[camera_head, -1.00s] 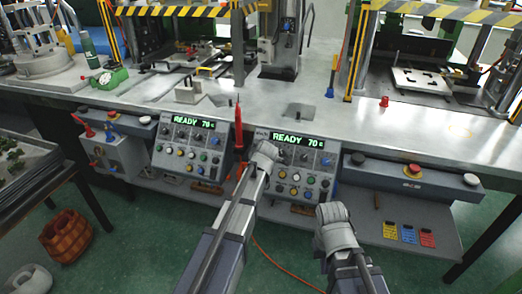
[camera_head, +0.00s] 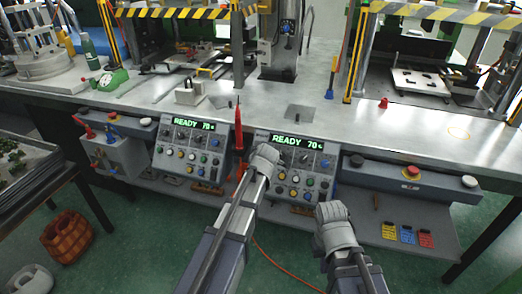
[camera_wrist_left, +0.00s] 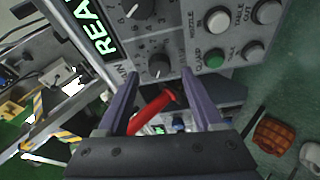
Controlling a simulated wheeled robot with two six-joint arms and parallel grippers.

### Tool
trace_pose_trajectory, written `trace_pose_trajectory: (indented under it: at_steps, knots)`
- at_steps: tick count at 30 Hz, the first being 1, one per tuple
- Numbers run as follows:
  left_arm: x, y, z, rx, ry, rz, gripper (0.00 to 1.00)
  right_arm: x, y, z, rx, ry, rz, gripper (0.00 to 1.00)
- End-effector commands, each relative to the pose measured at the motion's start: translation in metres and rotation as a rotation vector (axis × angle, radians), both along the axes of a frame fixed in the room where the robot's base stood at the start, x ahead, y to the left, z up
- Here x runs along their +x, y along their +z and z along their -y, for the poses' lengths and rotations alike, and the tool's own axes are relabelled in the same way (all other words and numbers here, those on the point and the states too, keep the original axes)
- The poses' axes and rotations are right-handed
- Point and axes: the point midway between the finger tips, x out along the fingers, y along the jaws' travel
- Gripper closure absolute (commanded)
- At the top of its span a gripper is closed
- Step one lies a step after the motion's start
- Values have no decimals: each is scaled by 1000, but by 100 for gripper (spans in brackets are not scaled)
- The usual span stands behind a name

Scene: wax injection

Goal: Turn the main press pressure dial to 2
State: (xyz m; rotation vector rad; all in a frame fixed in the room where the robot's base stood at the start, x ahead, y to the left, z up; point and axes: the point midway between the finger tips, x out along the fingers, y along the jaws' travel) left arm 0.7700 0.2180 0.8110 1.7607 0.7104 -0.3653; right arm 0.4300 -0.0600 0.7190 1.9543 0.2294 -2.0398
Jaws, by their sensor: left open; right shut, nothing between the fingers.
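The right control panel (camera_head: 318,160) has a green READY 70 display and rows of dials and buttons. My left gripper (camera_wrist_left: 159,74) is open at this panel. In the left wrist view, a black dial (camera_wrist_left: 158,66) with a partly hidden label ending in "AIN" lies ahead, between the fingertips. Contact and its pointer's exact setting cannot be told. Another numbered dial (camera_wrist_left: 138,8) is at the top edge. In the head view my left wrist hides part of the panel and its fingers. My right gripper (camera_head: 332,212) is shut and empty, below and in front of the panel.
A similar panel (camera_head: 190,148) stands to the left. A red upright tool (camera_head: 239,138) stands between the panels; a red handle (camera_wrist_left: 152,112) shows between my left fingers. A grey box with a red button (camera_head: 411,171) is to the right.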

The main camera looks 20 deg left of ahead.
Motion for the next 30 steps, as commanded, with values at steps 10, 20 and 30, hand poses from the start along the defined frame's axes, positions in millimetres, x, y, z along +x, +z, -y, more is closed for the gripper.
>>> trace_pose_trajectory:
  at_steps: [10, 20, 30]
  knots:
    - [-42, 33, 15, 0, -1, 0, 32, 0, 33, 0, 0, 0, 0, 100]
    - [-42, 31, 16, -1, -1, 0, 32, 0, 31, 0, 0, 0, 0, 100]
    - [-78, 10, 39, 130, -138, -179, 32, 0, 32, 0, 0, 0, 0, 100]
